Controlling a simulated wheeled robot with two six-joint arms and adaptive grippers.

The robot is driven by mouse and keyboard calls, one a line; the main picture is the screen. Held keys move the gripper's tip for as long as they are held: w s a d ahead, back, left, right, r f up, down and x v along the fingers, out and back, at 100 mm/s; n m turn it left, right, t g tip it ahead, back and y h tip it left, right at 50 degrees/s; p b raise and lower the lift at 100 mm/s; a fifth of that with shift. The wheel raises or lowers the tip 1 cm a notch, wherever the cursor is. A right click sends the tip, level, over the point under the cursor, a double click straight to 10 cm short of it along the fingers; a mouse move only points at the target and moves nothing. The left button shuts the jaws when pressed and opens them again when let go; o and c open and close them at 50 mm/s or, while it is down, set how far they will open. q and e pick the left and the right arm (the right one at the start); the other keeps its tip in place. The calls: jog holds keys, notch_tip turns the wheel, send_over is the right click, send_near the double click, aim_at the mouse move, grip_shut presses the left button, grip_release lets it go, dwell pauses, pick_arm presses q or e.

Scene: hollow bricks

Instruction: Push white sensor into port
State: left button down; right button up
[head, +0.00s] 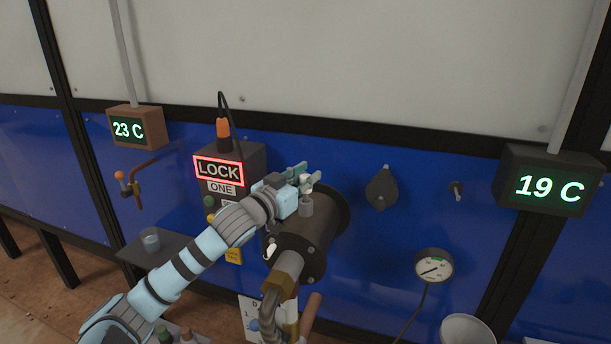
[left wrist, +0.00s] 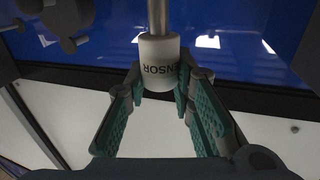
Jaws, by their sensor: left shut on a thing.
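The white sensor (left wrist: 158,64), marked SENSOR, has a metal rod (left wrist: 158,17) whose far end is out of the left wrist view. My left gripper (head: 305,178) is shut on the sensor, with a green pad on each side of it; the fingers also show in the left wrist view (left wrist: 158,84). In the head view the sensor shows small and pale between the fingers, just above a grey collar (head: 306,207) on top of the dark cylinder (head: 312,238), which looks like the port. I cannot tell how deep the rod sits. My right gripper is not in view.
A LOCK box (head: 245,158) with an orange plug stands behind my left arm. A gauge (head: 433,265) and a dark knob (head: 382,188) are on the blue panel to the right. A shelf (head: 140,257) bears a cup (head: 150,240). Displays read 23 C and 19 C.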

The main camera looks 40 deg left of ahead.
aim_at(306, 176)
pick_arm(q)
jog(key=shift+f+b, duration=0.65)
jog(key=shift+f, duration=0.55)
jog(key=c, duration=1.3)
grip_release()
notch_tip(306, 176, up, 10)
jog(key=shift+r, duration=0.1)
